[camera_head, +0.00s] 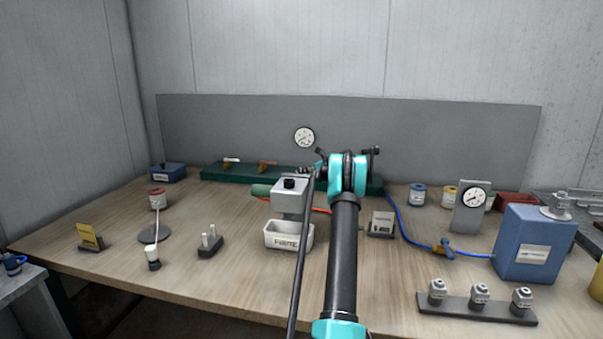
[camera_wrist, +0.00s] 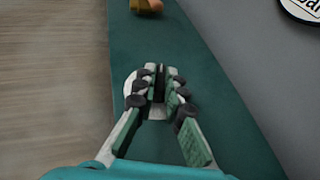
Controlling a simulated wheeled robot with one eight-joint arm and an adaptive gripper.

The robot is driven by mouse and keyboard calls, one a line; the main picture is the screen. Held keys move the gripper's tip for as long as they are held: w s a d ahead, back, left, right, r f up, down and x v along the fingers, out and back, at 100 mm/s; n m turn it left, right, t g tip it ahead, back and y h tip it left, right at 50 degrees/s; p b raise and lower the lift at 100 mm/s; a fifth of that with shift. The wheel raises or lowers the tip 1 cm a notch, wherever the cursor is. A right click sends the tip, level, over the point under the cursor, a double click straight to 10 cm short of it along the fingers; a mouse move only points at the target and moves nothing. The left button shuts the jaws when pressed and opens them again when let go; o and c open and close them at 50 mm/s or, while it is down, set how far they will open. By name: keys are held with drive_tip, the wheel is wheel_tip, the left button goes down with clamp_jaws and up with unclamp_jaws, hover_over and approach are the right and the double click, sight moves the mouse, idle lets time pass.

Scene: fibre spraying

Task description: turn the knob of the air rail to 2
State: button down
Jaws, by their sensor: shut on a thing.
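The air rail (camera_head: 225,176) is a long dark green bar at the back of the table; it also fills the middle of the wrist view (camera_wrist: 215,110). My gripper (camera_head: 314,170) is over the rail, below the round gauge (camera_head: 304,137). In the wrist view my gripper (camera_wrist: 159,90) is closed in around a small dark upright piece (camera_wrist: 160,82), apparently the knob. A white round plate or dial (camera_wrist: 130,84) shows partly beside the left finger. The fingers cover most of the knob, and its setting cannot be read.
A brass valve handle (camera_head: 267,163) and a white-handled valve (camera_head: 231,160) stand on the rail to the left. A grey hopper (camera_head: 290,195) and the white fibre tray (camera_head: 275,236) stand in front. A blue box (camera_head: 535,235) and blue hose (camera_head: 405,225) are at right.

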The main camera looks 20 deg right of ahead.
drive_tip(key=shift+d+n+g+y, duration=0.1)
drive_tip(key=shift+n+g+y, duration=0.2)
drive_tip(key=shift+n+y, duration=0.35)
drive_tip(key=c, duration=1.6)
unclamp_jaws()
drive_tip(key=v, duration=1.1)
drive_tip(key=shift+s+d+r, duration=0.2)
drive_tip(key=shift+s+d, duration=0.05)
drive_tip(key=shift+s, duration=0.15)
